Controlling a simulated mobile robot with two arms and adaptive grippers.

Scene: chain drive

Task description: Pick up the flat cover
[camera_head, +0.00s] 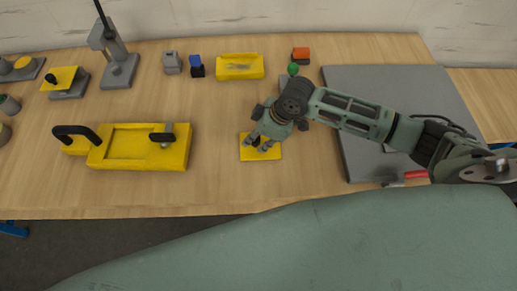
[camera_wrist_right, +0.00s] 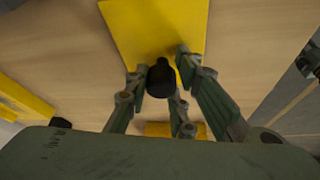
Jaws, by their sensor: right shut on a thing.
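The flat cover (camera_head: 246,153) is a thin yellow plate on the wooden table in the head view, right of the yellow fixture. In the right wrist view the yellow plate (camera_wrist_right: 150,22) shows with a black knob (camera_wrist_right: 160,78) standing up from it. My right gripper (camera_head: 262,146) is over the plate, its fingers down around the knob. In the right wrist view the right gripper (camera_wrist_right: 163,85) is shut on the knob. Whether the plate touches the table cannot be told. My left gripper is not in view.
The yellow fixture with black handles (camera_head: 140,146) stands to the left. A small yellow tray (camera_head: 239,68) and a blue-topped block (camera_head: 196,66) are behind. A grey mat (camera_head: 345,90) lies to the right, with a red-handled tool (camera_head: 415,174) at its front edge.

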